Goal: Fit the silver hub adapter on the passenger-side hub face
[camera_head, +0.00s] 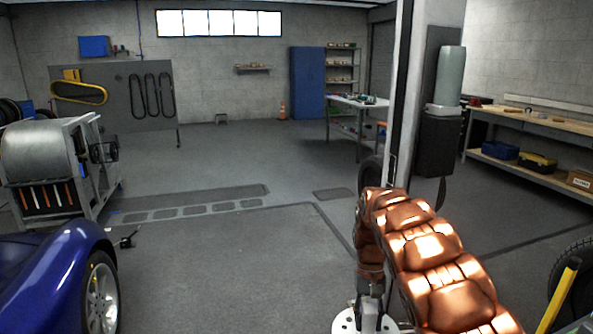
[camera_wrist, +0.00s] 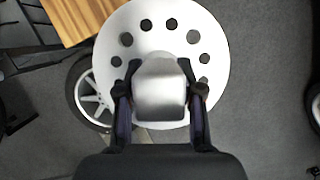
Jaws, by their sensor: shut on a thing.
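The silver hub adapter (camera_wrist: 216,92) is a round plate with a ring of dark holes and a raised block in its middle. My gripper (camera_wrist: 159,78) is shut on that block, one dark finger on each side, in the wrist view. In the head view part of the adapter (camera_head: 344,321) shows at the bottom edge, below my arm; the rest is cut off or hidden. A blue car (camera_head: 45,270) stands at the lower left, with a silver-spoked wheel (camera_head: 103,295). I cannot make out a bare hub face in either view.
A grey drum machine (camera_head: 40,155) stands behind the car. A white post (camera_head: 402,100) rises right of centre, and a workbench (camera_head: 540,125) lines the right wall. The middle floor is clear. In the wrist view, a wheel (camera_wrist: 88,92) and a wooden surface (camera_wrist: 82,18) lie beyond the adapter.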

